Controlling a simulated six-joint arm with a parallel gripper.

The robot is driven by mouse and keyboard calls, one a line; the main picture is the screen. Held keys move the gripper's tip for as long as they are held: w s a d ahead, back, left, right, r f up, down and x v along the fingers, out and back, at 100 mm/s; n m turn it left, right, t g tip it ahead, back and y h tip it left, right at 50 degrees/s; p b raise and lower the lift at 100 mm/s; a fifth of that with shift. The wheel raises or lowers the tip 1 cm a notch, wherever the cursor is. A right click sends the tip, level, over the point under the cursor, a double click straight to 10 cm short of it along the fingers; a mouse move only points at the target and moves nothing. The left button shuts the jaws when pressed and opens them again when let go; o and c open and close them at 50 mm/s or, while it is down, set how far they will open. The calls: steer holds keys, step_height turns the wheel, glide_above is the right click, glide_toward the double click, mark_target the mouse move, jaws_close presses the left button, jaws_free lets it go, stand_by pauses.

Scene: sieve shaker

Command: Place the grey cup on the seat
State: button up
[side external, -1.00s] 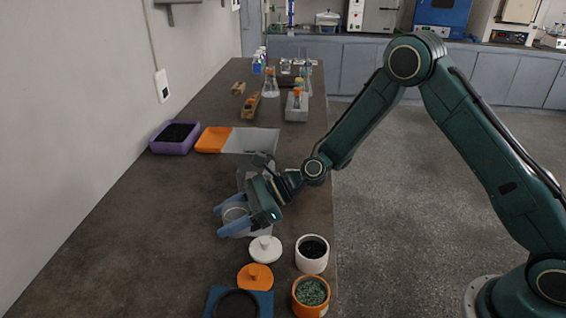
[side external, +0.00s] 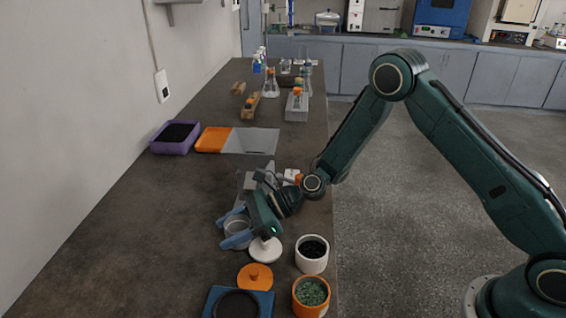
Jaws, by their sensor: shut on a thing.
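The grey cup (side external: 238,230) is between the blue fingers of my gripper (side external: 229,229), which is shut on it. The cup looks upright, with its open rim up. The fingers and wrist hide part of it, and I cannot tell its height above the bench. A blue square base with a dark round ring (side external: 212,300) is at the bottom edge of the picture, partly cut off; it looks like the seat. My gripper is beyond this base, apart from it. A grey, partly see-through item (side external: 246,181) stands behind my wrist, mostly hidden.
A white lid (side external: 265,250) is close to my gripper. An orange lid (side external: 255,276) lies between it and the blue base. A white pot (side external: 312,255) and an orange pot (side external: 310,297) stand at the right bench edge. The left bench (side external: 130,225) is clear.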

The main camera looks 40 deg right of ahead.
steer(key=shift+f, duration=0.3)
steer(key=o, duration=1.1)
steer(key=shift+r, duration=0.1)
steer(key=shift+r, duration=0.35)
steer(key=v, duration=1.2)
